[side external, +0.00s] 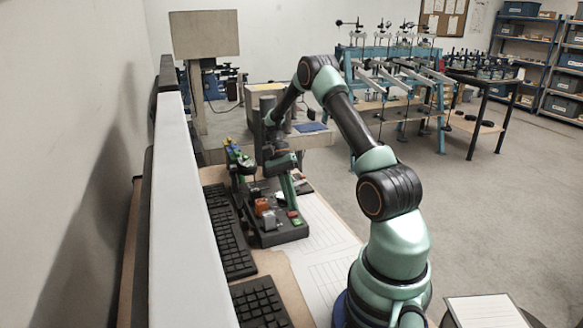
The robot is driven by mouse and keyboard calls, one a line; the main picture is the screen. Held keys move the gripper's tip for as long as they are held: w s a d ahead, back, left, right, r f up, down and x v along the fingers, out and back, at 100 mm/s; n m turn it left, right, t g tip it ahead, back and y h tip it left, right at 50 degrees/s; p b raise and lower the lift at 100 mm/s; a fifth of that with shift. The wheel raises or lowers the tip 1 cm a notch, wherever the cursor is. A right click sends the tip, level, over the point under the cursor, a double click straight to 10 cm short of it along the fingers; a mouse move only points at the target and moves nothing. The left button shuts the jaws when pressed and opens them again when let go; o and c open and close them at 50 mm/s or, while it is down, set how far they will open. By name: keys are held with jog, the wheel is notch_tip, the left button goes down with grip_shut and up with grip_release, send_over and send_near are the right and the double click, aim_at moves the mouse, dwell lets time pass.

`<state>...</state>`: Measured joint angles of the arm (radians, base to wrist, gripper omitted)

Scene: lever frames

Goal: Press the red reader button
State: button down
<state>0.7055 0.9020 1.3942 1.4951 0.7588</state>
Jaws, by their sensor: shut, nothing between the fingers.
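A dark reader box (283,237) sits on the desk left of centre in the side external view. An orange-red block (261,207) stands on its upper left part. A small red patch (297,221) shows on its right part, beside a green one. I cannot tell for sure which of the two red parts is the button. My gripper (291,205) points down over the right part of the box, its fingers shut and empty. The fingertips are close to the green and red patches; whether they touch is too small to tell.
Black keyboards (229,232) lie left of and in front of the box. Small coloured items (237,158) stand behind it at left. Lined paper (325,250) covers the desk to the right. A long pale panel (185,210) borders the desk's left side.

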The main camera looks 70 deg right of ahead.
jog(key=shift+r, duration=0.45)
jog(key=shift+r, duration=2.5)
jog(key=shift+w+a+r, duration=0.1)
jog(key=shift+r, duration=0.05)
jog(key=w+a+r+n+t+h, duration=0.3)
jog(key=a+r+n+t+h, duration=0.1)
jog(key=a+r+n, duration=0.55)
jog(key=s+a+r+n+t, duration=0.1)
jog(key=a+r+n+t, duration=0.1)
jog(key=a, duration=0.5)
jog(key=s+a+r+n+t, duration=0.1)
jog(key=a+r+n+t, duration=0.1)
jog(key=a+n+t, duration=0.3)
jog(key=shift+s+a+h, duration=0.4)
jog(key=shift+a, duration=0.7)
